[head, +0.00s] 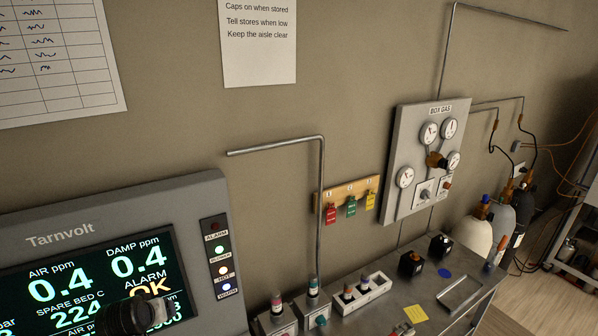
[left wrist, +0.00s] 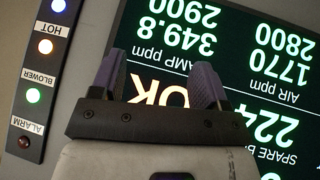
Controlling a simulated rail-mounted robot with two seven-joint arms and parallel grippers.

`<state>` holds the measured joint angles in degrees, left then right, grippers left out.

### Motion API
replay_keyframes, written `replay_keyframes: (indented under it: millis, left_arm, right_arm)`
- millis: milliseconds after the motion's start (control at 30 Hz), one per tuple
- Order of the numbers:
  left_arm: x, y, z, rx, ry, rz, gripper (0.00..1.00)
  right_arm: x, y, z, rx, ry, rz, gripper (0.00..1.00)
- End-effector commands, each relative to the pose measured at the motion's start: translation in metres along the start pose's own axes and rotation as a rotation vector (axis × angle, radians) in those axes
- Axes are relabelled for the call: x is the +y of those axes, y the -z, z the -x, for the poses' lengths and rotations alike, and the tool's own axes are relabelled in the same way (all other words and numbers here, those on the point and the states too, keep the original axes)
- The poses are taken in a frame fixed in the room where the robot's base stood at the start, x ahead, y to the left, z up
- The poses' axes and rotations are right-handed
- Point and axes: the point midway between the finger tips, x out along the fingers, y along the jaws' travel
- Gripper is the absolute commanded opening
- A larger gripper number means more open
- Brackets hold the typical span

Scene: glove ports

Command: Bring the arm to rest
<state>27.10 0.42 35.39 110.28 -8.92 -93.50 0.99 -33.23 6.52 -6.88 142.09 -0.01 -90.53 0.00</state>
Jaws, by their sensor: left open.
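My left gripper (left wrist: 160,76) shows in the left wrist view with its two purple-grey fingers apart and nothing between them. It is in front of the Tarnvolt panel's lit screen (left wrist: 262,62), which appears upside down there. I cannot make out the fingers there. My right gripper is in neither view.
A bench (head: 395,312) holds a white block with bottles (head: 362,293), black boxes and a metal frame (head: 460,294). Behind it are a bent pipe (head: 319,190), a tag rack (head: 350,188) and a gauge panel (head: 405,140). Gas cylinders (head: 478,232) stand at the right.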

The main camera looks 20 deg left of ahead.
Motion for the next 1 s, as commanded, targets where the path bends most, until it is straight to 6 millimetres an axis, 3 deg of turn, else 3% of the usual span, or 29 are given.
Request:
replay_keyframes:
  millis: [67, 167, 300, 400, 600, 700, 833, 1000]
  left_arm:
    - [0.027, -0.003, 0.033, 0.099, -0.038, -0.121, 0.69]
    - [0.061, -0.03, 0.067, 0.173, -0.099, -0.285, 0.69]
    - [0.093, -0.1, 0.102, 0.176, -0.192, -0.49, 0.69]
    - [0.101, -0.162, 0.121, 0.116, -0.252, -0.616, 0.69]
    - [0.08, -0.277, 0.14, -0.094, -0.303, -0.778, 0.69]
    - [0.059, -0.319, 0.143, -0.204, -0.296, -0.817, 0.69]
    - [0.031, -0.352, 0.148, -0.303, -0.269, -0.835, 0.69]
    - [0.012, -0.374, 0.154, -0.371, -0.249, -0.842, 0.69]
  right_arm:
    - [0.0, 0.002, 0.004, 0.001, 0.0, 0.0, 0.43]
    - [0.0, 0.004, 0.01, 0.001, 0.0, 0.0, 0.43]
    - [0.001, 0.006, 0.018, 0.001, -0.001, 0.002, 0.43]
    - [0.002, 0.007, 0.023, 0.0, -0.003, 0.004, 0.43]
    - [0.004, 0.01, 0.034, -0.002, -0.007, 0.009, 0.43]
    - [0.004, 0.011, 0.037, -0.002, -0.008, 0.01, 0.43]
    - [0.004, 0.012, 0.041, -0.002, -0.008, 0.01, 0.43]
    - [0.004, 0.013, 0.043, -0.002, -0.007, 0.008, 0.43]
